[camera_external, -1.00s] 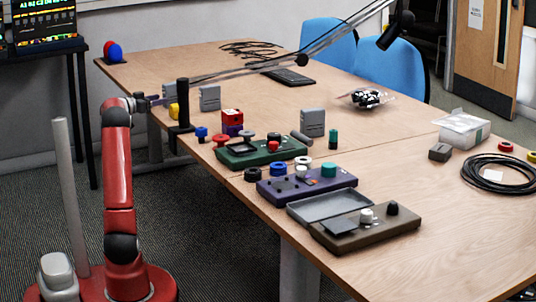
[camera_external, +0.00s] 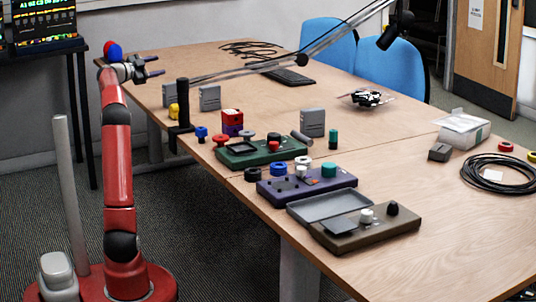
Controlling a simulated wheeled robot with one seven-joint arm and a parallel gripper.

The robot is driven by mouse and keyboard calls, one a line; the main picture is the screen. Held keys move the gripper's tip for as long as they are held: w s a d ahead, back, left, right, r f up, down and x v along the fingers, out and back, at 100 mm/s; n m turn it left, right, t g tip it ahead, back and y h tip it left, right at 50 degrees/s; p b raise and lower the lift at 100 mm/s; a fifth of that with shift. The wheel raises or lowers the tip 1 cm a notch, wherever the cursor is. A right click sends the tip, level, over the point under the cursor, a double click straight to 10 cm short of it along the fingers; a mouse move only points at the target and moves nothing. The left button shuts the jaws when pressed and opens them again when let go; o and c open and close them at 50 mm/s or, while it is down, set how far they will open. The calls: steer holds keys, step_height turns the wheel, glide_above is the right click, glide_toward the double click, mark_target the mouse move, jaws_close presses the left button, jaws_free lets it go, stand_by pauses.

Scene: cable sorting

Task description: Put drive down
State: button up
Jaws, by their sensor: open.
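My gripper (camera_external: 157,66) is open and empty, held above the far left part of the table with its fingers pointing right. No object is labelled as the drive, so I cannot tell for sure which one it is. A grey box-like unit (camera_external: 168,95) stands upright on the table just below my gripper, apart from it. A second grey unit (camera_external: 209,98) stands to its right, and a third (camera_external: 312,123) stands further right, beyond the green device.
A black post (camera_external: 183,103) at the table's left edge carries a long boom arm over the table. A green device (camera_external: 260,152), a purple device (camera_external: 320,187) and a brown device (camera_external: 366,229) line the near edge. Red and blue round objects (camera_external: 113,51) sit behind my wrist.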

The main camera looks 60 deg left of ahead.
steer(key=m, duration=0.5)
steer(key=m+p, duration=0.2)
steer(key=m, duration=2.1)
glide_toward(172, 88)
steer(key=w+a, duration=0.2)
steer(key=shift+w+a+f, duration=0.3)
steer(key=shift+w+f, duration=0.05)
steer(key=shift+f, duration=0.05)
steer(key=shift+w+f, duration=0.2)
steer(key=shift+f, duration=0.1)
steer(key=w, duration=0.2)
steer(key=w+p, duration=0.1)
steer(key=w, duration=0.2)
steer(key=w+a, duration=0.1)
steer(key=w, duration=0.1)
steer(key=shift+w+r, duration=0.2)
steer(key=shift+r, duration=0.1)
jaws_close()
steer(key=shift+r, duration=0.15)
